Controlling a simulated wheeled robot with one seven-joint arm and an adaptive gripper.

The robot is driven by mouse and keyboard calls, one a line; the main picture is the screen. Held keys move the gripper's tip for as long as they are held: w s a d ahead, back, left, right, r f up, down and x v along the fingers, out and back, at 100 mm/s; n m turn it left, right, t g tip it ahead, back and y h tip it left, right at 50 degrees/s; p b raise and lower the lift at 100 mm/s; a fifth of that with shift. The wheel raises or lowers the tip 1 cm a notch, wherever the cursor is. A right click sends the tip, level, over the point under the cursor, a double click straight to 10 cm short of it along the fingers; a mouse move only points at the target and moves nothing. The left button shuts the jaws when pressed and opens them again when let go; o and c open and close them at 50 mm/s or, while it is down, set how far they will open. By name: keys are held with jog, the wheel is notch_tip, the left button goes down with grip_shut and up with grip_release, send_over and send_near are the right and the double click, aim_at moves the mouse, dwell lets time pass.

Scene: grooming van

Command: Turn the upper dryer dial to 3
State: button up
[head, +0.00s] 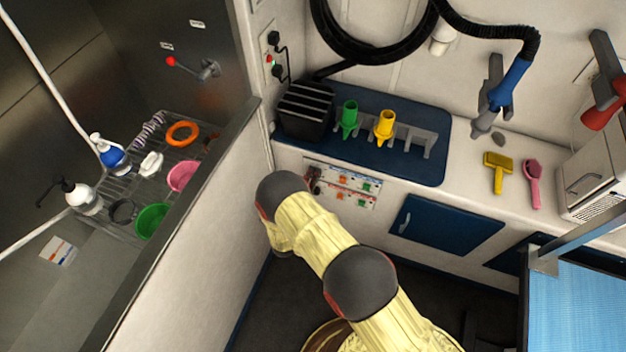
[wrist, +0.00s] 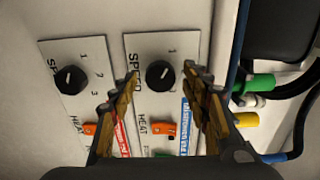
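Two white dryer panels with black speed dials fill the wrist view. The panel with a blue label is on the side toward the nozzles, so I take its dial (wrist: 160,75) as the upper one. Its pale mark is too small to read surely; a 1 shows beside it, with other numbers hidden by a finger. The lower dial (wrist: 71,79), beside a red label, shows 1, 2 and 3. My gripper (wrist: 162,72) is open, its fingertips on either side of the upper dial; contact cannot be told.
Orange heat switches sit beside the dials, one (wrist: 163,128) between my fingers. In the head view, green (head: 348,117) and yellow (head: 384,126) nozzles stand on the counter mat above the panels (head: 357,190). A partition wall (head: 215,215) stands close left of my arm.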

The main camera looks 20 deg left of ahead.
jog(key=shift+c, duration=1.3)
jog(key=c, duration=0.7)
jog(key=shift+c, duration=0.6)
jog(key=shift+m, duration=0.4)
jog(key=m+b, duration=0.7)
jog(key=m, duration=1.6)
